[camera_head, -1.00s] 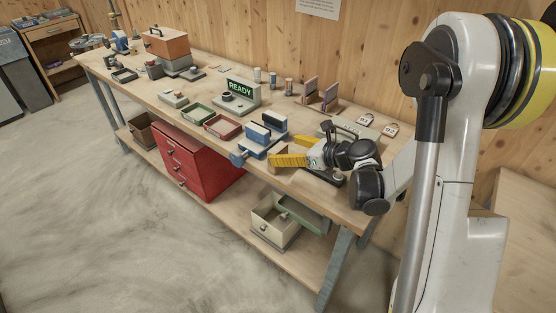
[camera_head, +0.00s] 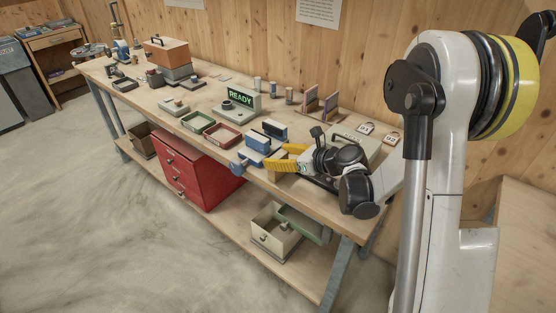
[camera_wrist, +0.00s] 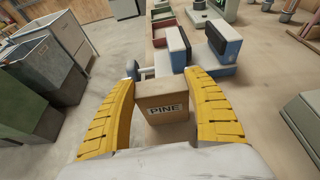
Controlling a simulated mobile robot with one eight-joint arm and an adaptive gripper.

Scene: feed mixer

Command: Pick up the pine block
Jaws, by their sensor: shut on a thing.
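The pine block (camera_wrist: 163,109) is a brown block with the word PINE on its face, in the wrist view. My gripper (camera_wrist: 162,95) has yellow ribbed fingers, one on each side of the block, and is shut on it. In the head view my gripper (camera_head: 290,158) is over the front right part of the workbench, beside the blue vise (camera_head: 257,145). In that view the block is hard to make out behind the fingers and wrist. I cannot tell whether the block touches the bench.
The wooden workbench (camera_head: 315,217) carries a green tray (camera_head: 196,121), a red tray (camera_head: 222,136) and a box with a READY display (camera_head: 241,97). A grey-green case (camera_head: 358,141) stands behind my wrist. A red drawer cabinet (camera_head: 190,172) is below. Open floor lies in front.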

